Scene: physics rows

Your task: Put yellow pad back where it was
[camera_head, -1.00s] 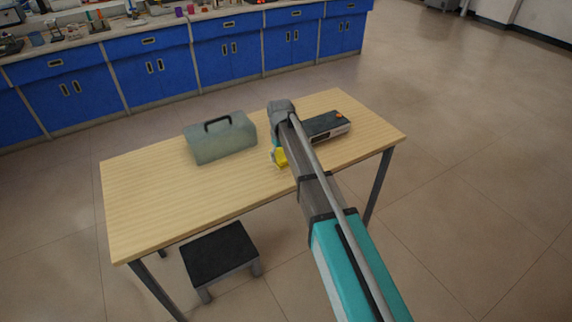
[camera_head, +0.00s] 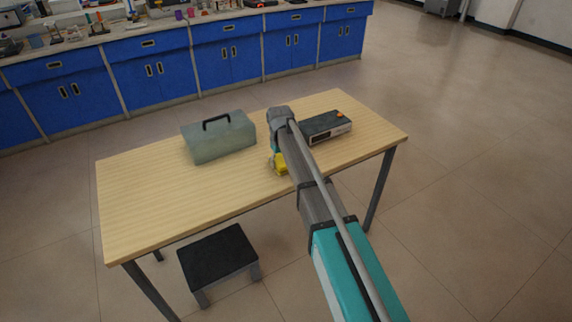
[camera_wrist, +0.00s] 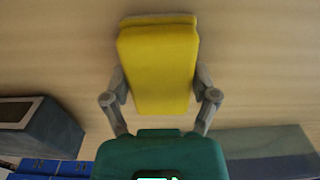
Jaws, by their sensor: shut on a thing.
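The yellow pad (camera_wrist: 158,68) is between the two fingers of my gripper (camera_wrist: 160,97) in the wrist view. The fingers are shut on its sides. A pale layer shows along the pad's far edge. In the head view the pad (camera_head: 281,164) shows as a small yellow patch below the end of my arm, over the wooden table (camera_head: 160,205). My arm hides most of the gripper there. I cannot tell whether the pad touches the tabletop.
A grey-green toolbox (camera_head: 220,141) with a black handle stands left of my gripper. A dark box-shaped device (camera_head: 326,126) stands to its right. The table's left part is clear. A black-topped step stool (camera_head: 218,262) stands at the table's front. Blue cabinets (camera_head: 155,71) line the back.

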